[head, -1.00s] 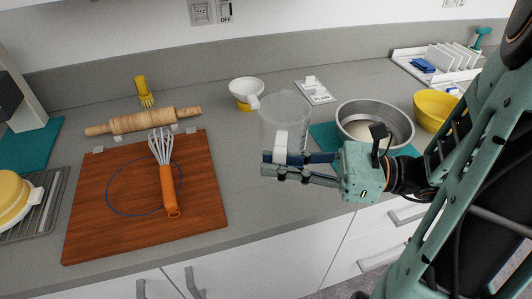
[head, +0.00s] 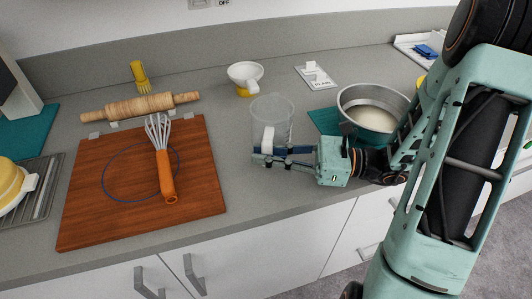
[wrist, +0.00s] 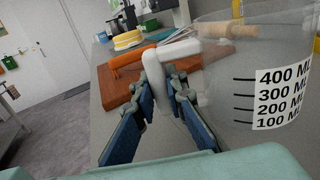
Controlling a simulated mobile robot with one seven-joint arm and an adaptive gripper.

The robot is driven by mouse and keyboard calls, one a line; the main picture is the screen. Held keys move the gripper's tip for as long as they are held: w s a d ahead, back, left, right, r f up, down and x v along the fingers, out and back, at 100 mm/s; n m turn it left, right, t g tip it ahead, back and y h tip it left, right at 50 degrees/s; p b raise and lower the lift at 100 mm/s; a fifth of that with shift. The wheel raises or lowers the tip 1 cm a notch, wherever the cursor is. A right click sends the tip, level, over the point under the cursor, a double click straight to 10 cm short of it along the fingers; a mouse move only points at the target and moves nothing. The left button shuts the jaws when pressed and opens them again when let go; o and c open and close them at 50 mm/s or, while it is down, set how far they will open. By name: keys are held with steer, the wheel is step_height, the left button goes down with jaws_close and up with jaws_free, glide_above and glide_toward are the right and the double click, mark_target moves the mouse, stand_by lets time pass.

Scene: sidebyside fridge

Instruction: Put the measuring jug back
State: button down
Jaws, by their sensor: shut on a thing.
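The measuring jug (head: 284,115) is clear with a white handle (head: 268,139). It stands upright at the middle of the counter, right of the cutting board; I cannot tell whether its base touches the counter. My gripper (head: 262,155) is shut on the handle from the front right. In the wrist view, the handle (wrist: 156,78) is between the blue finger pads of my gripper (wrist: 160,98). The jug's wall with its printed scale (wrist: 278,98) fills the right side there. The fingers hide part of the jug's lower edge.
The wooden cutting board (head: 95,205) with a whisk (head: 164,165) and a blue ring outline lies left. A metal pan (head: 350,96) on a teal mat stands close right. A white funnel-like cup (head: 245,72) and a rolling pin (head: 140,107) are behind. Bare counter lies in front of the jug.

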steer(key=shift+f, duration=0.1)
steer(key=shift+f, duration=0.15)
steer(key=c, duration=2)
jaws_free()
steer(key=shift+o, duration=0.2)
steer(key=shift+b, duration=0.4)
